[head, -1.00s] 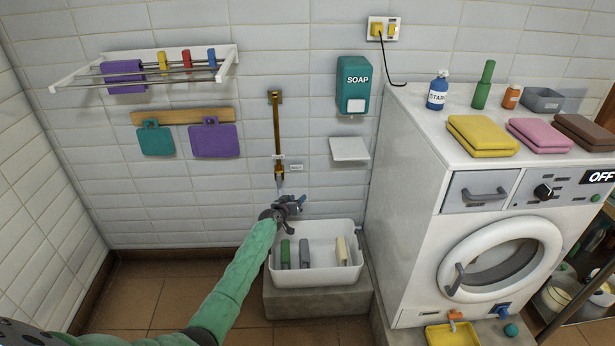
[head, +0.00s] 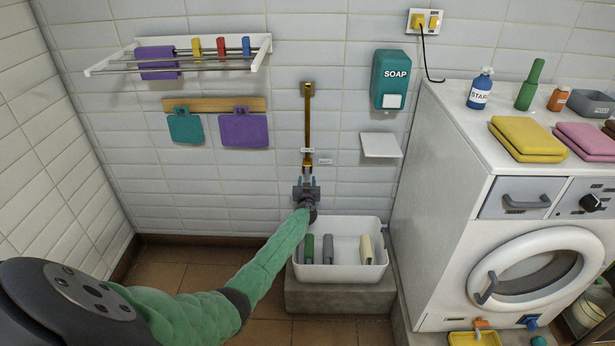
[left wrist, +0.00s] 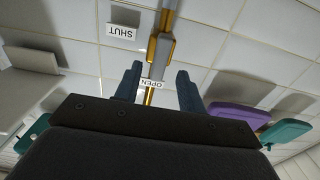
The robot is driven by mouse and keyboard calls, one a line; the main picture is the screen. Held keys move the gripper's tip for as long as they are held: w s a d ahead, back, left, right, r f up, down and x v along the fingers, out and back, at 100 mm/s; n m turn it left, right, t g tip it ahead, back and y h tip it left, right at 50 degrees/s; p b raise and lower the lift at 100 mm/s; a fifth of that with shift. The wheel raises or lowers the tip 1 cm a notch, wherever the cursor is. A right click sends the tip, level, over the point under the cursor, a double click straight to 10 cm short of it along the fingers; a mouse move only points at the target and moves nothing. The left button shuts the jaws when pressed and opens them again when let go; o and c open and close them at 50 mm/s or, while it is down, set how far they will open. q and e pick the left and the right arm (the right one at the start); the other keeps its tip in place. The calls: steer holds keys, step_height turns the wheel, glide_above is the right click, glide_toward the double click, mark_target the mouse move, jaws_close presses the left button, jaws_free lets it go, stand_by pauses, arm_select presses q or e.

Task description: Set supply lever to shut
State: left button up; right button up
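The brass supply pipe (head: 308,115) runs down the tiled wall to a valve with the supply lever (head: 307,161). Contact cannot be told. My right gripper is out of view.
A white tub (head: 348,223) stands on a block below. A soap dispenser (head: 389,79) and small shelf (head: 381,145) are right of the pipe. The washing machine (head: 440,200) stands farther right; a drying rack (head: 180,58) hangs left. Wall around the valve is clear.

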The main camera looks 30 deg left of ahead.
mark_target(307, 175)
arm_select(q)
steer(key=b+x, duration=0.1)
steer(key=x, duration=0.2)
steer(key=shift+w+f, duration=0.15)
steer(key=shift+w, duration=0.1)
steer(key=shift+x, duration=0.85)
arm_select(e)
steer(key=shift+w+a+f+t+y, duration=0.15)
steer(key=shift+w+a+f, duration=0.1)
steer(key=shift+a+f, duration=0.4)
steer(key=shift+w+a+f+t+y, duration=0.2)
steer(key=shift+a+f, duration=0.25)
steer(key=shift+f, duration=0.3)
arm_select(q)
steer(key=shift+s, duration=0.1)
jaws_close()
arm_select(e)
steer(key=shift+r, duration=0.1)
